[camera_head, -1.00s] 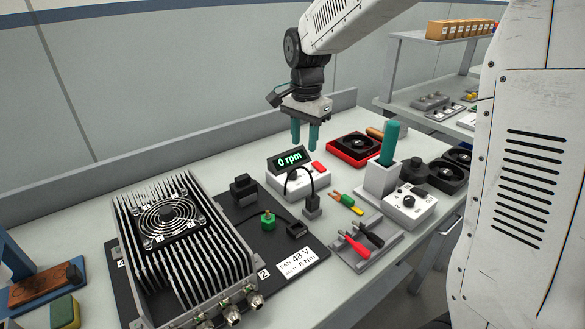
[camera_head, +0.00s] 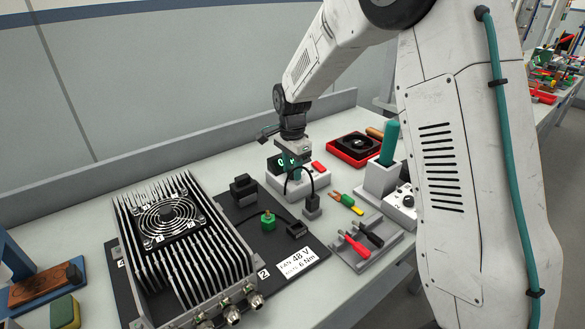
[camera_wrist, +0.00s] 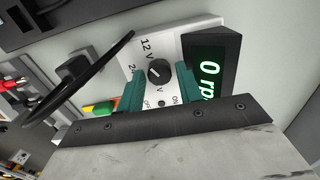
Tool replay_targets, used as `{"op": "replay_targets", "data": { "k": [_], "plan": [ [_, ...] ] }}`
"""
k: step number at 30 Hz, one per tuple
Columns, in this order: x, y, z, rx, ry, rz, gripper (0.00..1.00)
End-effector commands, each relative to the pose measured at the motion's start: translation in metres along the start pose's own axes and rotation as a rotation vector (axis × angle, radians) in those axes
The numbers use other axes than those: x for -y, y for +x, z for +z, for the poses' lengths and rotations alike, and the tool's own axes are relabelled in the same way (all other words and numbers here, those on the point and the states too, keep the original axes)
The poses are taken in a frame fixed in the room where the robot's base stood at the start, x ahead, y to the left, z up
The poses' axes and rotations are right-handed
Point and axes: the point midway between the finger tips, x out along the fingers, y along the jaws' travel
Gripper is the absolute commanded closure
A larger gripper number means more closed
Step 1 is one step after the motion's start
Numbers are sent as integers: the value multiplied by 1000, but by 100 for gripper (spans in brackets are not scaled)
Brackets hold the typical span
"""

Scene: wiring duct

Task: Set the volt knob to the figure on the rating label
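The rating label (camera_head: 300,262) on the dark mat reads FAN 48 V and 6 Nm. The white supply box (camera_head: 313,186) stands behind it with a display and a red switch. In the wrist view the black volt knob (camera_wrist: 159,71) sits on the box face (camera_wrist: 181,34), with 12 V and a partly hidden figure starting with 2 beside it. I cannot tell exactly where its pointer aims. The display (camera_wrist: 210,75) shows 0 rpm. My gripper (camera_wrist: 158,84) is open, its teal fingers either side of the knob with gaps showing. In the head view my gripper (camera_head: 288,160) hides the knob.
A finned housing with a fan (camera_head: 168,215) stands at left. A black cable loops close to my gripper. Red and black probes (camera_head: 357,246) lie in a grey tray at the front.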

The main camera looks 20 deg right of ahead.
Motion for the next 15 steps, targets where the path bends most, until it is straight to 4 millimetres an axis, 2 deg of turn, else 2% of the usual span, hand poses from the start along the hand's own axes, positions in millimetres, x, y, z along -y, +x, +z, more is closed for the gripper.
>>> {"op": "replay_targets", "data": {
  "k": [8,11,12,15],
  "plan": [
    [0,2,0,0,-1,-1,64],
    [0,2,0,0,-1,-1,92],
    [0,2,0,0,-1,-1,97],
    [0,2,0,0,-1,-1,96]
  ]
}}
